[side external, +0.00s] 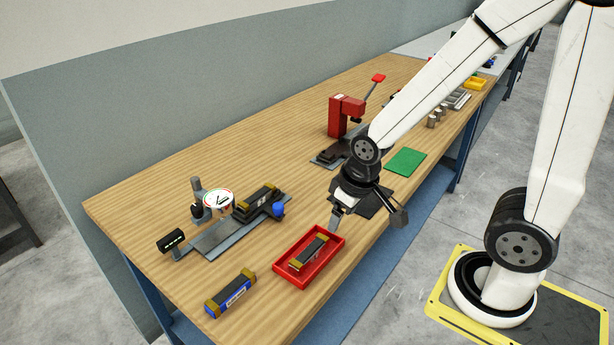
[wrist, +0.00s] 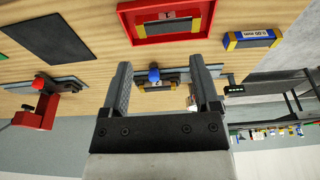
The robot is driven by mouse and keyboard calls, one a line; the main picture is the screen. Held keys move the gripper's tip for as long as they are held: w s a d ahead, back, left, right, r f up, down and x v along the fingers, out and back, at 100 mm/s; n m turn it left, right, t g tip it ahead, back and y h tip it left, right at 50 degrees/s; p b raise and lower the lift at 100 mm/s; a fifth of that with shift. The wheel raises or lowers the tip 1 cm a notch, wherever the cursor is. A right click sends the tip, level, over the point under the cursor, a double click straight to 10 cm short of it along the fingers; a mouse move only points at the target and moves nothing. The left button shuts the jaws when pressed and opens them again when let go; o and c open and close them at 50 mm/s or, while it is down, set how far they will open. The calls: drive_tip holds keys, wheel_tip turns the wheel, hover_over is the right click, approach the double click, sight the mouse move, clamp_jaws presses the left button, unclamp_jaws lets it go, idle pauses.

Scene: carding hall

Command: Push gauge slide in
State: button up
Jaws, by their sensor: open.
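The gauge fixture has a grey base rail (side external: 213,240), a round white dial gauge (side external: 218,200) on a post, and a slide (side external: 258,202) carrying a dark block with yellow ends. A blue knob (side external: 278,210) is at the slide's right end. In the wrist view the blue knob (wrist: 154,74) appears between my fingers, farther off. My gripper (side external: 338,214) is open and empty, above the bench to the right of the fixture and apart from it. The wrist view shows both fingers of my gripper (wrist: 161,68) spread. The gap between slide and gauge is hard to judge.
A red tray (side external: 285,273) holds one dark block; a blue-labelled block (side external: 231,293) lies left of it. A red press (side external: 345,115), a green mat (side external: 405,161) and a dark mat (side external: 373,203) are farther right. Bare wood surrounds the fixture.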

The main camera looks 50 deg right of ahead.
drive_tip(key=shift+w, duration=0.1)
drive_tip(key=n+g, duration=0.3)
hover_over(278, 205)
wheel_tip(278, 205, down, 4)
drive_tip(key=shift+f, duration=0.25)
drive_tip(key=shift+f, duration=0.1)
drive_tip(key=shift+f, duration=3.8)
drive_tip(key=shift+c, duration=0.3)
clamp_jaws()
